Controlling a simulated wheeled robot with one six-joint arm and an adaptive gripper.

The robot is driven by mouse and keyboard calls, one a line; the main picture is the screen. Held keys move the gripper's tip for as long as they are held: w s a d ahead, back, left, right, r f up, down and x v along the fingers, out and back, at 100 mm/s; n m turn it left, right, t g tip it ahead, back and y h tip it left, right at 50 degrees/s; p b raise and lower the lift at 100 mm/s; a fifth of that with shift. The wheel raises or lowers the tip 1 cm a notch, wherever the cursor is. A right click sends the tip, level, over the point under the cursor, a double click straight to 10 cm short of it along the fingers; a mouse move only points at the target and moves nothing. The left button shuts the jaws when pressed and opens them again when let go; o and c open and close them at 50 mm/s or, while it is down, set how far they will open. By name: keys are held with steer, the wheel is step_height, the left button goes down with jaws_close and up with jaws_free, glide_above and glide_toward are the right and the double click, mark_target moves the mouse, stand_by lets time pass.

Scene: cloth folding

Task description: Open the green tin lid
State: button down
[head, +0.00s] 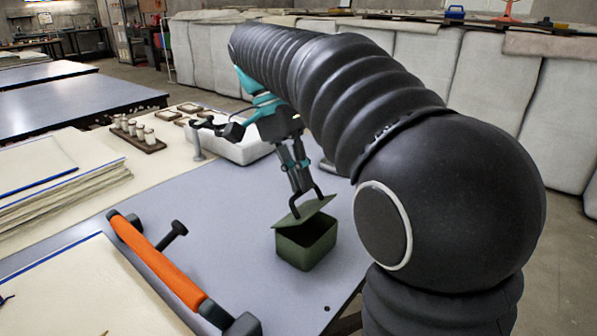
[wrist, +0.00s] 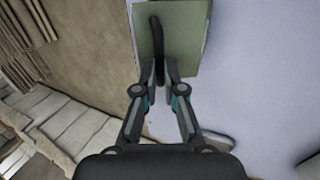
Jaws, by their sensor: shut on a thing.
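The green tin (head: 307,245) stands on the grey-blue table near its right edge. The far edge of the lid is partly hidden by my fingers.
An orange-handled tool (head: 155,262) with black ends lies on the table (head: 235,215) left of the tin. A wooden rack of small jars (head: 137,133) and a white block (head: 240,148) are further back. Sheet stacks (head: 60,180) lie at left.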

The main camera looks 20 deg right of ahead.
steer(key=shift+w+a, duration=0.15)
steer(key=shift+w, duration=0.1)
stand_by(0.3)
